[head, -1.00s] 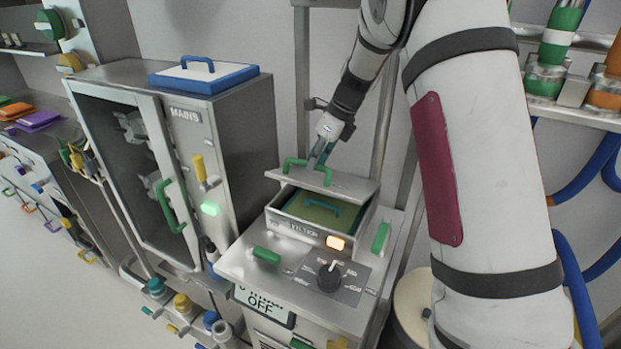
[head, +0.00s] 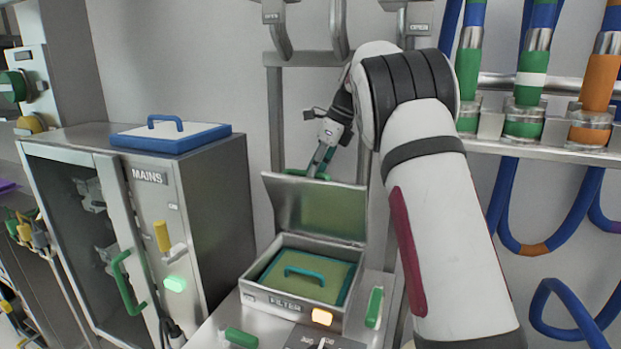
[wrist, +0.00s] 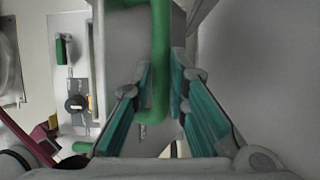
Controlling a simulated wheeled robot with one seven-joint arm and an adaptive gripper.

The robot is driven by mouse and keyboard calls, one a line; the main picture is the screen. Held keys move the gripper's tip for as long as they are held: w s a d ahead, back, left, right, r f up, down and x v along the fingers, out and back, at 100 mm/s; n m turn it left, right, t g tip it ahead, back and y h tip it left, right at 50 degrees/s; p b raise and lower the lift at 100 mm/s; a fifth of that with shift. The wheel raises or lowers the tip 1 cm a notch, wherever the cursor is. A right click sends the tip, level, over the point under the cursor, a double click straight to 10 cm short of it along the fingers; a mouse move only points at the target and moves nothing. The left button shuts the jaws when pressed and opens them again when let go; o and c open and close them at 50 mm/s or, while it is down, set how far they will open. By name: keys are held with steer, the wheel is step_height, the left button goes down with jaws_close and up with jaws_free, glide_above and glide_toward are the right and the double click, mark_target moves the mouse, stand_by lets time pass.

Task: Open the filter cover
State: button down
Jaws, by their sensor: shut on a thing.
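The filter box (head: 285,303) stands on the bench in the head view, with a label reading FILTER and a lit orange-white lamp (head: 322,317) on its front. Its metal cover (head: 318,209) is hinged up at the back and stands tilted close to upright. Inside the box lies a green filter (head: 305,277) with a teal handle. My gripper (head: 317,172) is at the cover's upper edge, shut on the green cover handle (head: 304,175). In the wrist view the green handle (wrist: 160,70) runs between the teal fingers of my gripper (wrist: 163,108).
The MAINS cabinet (head: 170,200) stands at left, with a blue-rimmed lid (head: 170,137) on top. A green handle (head: 374,307) is right of the filter box. Blue hoses (head: 575,205) hang at the right. Metal posts rise behind the cover.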

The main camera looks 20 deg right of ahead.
steer(key=shift+d+f, duration=0.35)
steer(key=shift+f, duration=0.25)
steer(key=c, duration=1.6)
jaws_free()
steer(key=shift+w, duration=0.2)
steer(key=shift+o, duration=0.2)
steer(key=shift+a+r, duration=0.1)
steer(key=shift+r, duration=0.05)
